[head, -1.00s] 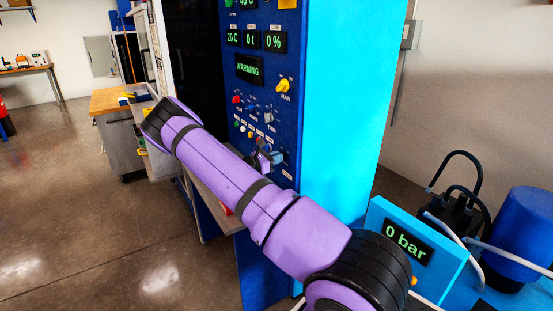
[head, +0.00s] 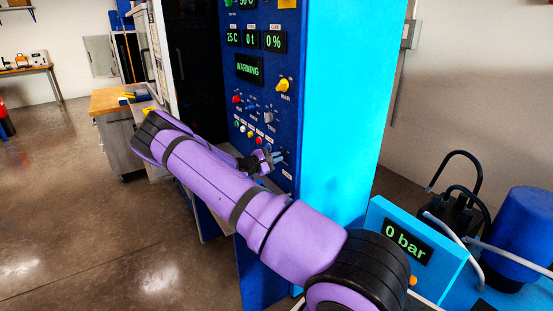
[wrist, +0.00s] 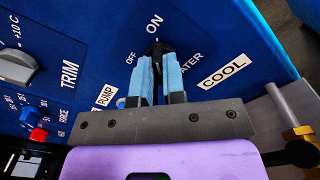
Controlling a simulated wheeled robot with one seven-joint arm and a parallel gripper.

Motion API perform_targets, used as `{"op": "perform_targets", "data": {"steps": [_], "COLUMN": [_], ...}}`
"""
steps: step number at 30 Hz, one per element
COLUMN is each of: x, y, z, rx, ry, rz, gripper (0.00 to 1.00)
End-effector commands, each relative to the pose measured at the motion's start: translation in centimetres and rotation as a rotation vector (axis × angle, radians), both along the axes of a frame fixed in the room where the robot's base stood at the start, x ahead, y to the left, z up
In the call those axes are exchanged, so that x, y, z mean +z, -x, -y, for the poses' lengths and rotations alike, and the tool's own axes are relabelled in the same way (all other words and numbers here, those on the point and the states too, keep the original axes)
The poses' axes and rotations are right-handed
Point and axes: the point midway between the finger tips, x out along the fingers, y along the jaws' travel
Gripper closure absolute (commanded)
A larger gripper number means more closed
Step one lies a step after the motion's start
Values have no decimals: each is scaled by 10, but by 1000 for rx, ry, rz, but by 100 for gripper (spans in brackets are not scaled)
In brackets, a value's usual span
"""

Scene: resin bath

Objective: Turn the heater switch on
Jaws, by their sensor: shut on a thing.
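The heater switch (wrist: 157,47) is a black knob on the blue control panel (wrist: 95,30), with OFF and ON marked beside it. Its pointer appears to face ON. My gripper (wrist: 156,68) is shut on it, with a light blue finger pad on either side. The pads and gripper body hide part of the knob and part of the HEATER label. In the head view my gripper (head: 273,158) is at the lower right of the panel, and the switch is too small to make out. The panel's display (head: 249,69) reads WARMING.
A yellow main knob (head: 283,85) and several small knobs and buttons sit above my gripper. In the wrist view a grey trim knob (wrist: 17,66) and red button (wrist: 38,134) lie left. A pump unit with a 0 bar display (head: 407,243) stands at right.

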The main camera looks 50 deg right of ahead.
Motion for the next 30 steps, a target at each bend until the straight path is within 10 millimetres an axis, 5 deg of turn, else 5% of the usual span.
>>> {"op": "perform_targets", "data": {"steps": [16,20,30], "x": [0,0,0], "y": [0,0,-1], "z": [-1,-1,-3], "rx": [1,1,1], "ry": [6,5,5], "rz": [26,25,24], "gripper": [100,64,64]}}
